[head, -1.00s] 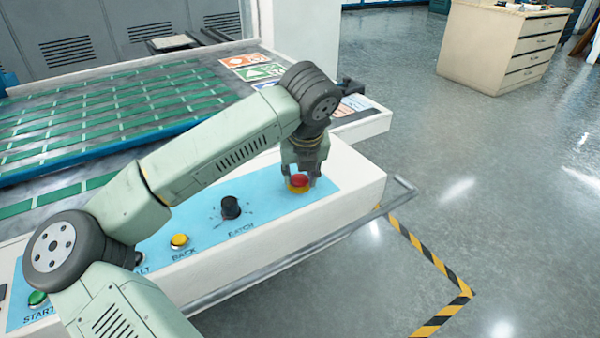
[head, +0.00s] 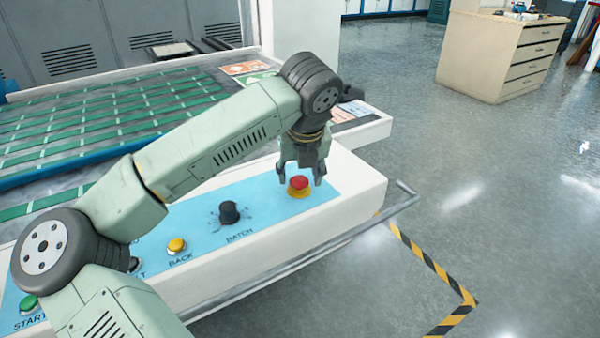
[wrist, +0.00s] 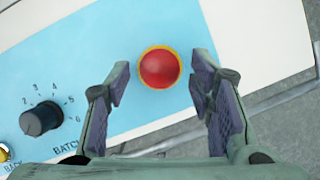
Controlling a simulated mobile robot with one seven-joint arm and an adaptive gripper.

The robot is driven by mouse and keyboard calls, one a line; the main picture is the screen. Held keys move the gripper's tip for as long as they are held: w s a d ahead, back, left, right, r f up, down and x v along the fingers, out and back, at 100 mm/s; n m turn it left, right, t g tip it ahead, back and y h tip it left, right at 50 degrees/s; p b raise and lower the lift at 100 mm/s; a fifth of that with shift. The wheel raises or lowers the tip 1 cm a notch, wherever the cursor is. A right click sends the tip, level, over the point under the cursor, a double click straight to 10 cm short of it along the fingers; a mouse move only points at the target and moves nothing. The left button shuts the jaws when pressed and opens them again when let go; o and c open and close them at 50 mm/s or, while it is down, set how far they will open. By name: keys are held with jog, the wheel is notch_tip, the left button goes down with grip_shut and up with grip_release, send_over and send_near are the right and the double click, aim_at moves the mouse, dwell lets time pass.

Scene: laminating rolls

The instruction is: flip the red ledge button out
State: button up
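The red button (head: 299,183) sits on a yellow base at the right end of the blue panel (head: 262,206) on the white ledge (head: 350,187). In the wrist view the red button (wrist: 159,69) shows whole, its yellow ring around it. My gripper (head: 302,176) points down over the button, and its two fingers stand apart to either side. In the wrist view my gripper (wrist: 160,83) is open with nothing between the fingers but the view of the button beyond the tips. Whether the button is in or out I cannot tell.
A black batch knob (head: 229,213), a yellow back button (head: 177,246) and a green start button (head: 28,303) lie along the panel to the left. A metal rail (head: 300,255) runs along the ledge front. Open floor lies to the right.

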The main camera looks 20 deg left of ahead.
dwell(0.3)
jog(key=v, duration=1.2)
